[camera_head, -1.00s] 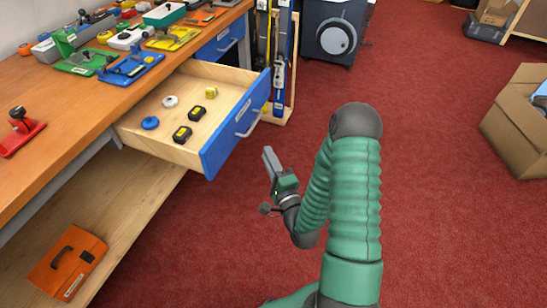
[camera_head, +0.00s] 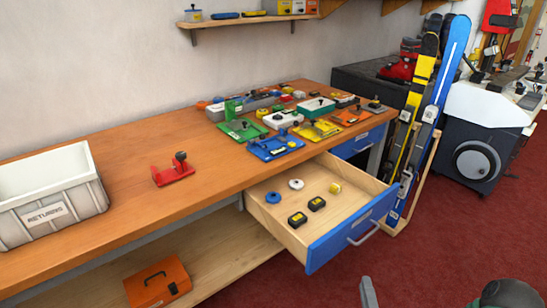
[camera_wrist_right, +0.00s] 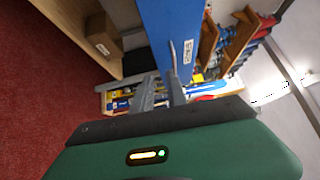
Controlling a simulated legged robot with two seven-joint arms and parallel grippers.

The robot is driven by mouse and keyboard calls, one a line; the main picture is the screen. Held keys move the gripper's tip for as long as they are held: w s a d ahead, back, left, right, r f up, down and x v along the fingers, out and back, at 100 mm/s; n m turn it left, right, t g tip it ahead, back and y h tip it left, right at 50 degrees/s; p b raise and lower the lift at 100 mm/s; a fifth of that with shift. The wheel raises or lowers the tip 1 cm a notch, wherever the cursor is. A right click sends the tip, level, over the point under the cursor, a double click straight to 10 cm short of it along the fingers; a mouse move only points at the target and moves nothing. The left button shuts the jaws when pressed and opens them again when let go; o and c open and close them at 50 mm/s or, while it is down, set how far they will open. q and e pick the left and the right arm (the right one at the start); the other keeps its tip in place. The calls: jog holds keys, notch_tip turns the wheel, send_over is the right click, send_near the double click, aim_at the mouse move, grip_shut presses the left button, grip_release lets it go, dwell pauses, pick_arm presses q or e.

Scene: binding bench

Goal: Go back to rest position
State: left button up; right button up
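My right gripper (camera_head: 368,292) shows at the bottom edge of the head view as a grey finger, in front of and below the open drawer. Part of my green right arm shows at the lower right. In the right wrist view two grey fingers (camera_wrist_right: 160,92) stand with a gap between them, and nothing is seen held. A blue drawer front (camera_wrist_right: 170,35) with a white label lies beyond them. My left gripper is not in view.
The open drawer (camera_head: 337,243) juts from the bench (camera_head: 110,170) and holds tape measures and round rolls. Skis (camera_head: 440,90) stand right of it. A grey RETURNS bin (camera_head: 45,225) and a red tool (camera_head: 174,172) are on the bench. Red floor (camera_head: 430,260) is clear.

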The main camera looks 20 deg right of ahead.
jog(key=w+a+f+n+g+y, duration=0.3)
jog(key=a+f+n+g+y, duration=0.45)
jog(key=n, duration=0.75)
jog(key=s+a+r+n+g+h, duration=0.2)
jog(key=s+a+r+n+g, duration=0.5)
jog(key=s+a, duration=0.3)
notch_tip(320, 180, up, 24)
jog(key=p, duration=2.3)
jog(key=shift+s+a+r, duration=0.15)
jog(key=shift+s+r, duration=0.05)
jog(key=shift+s, duration=0.25)
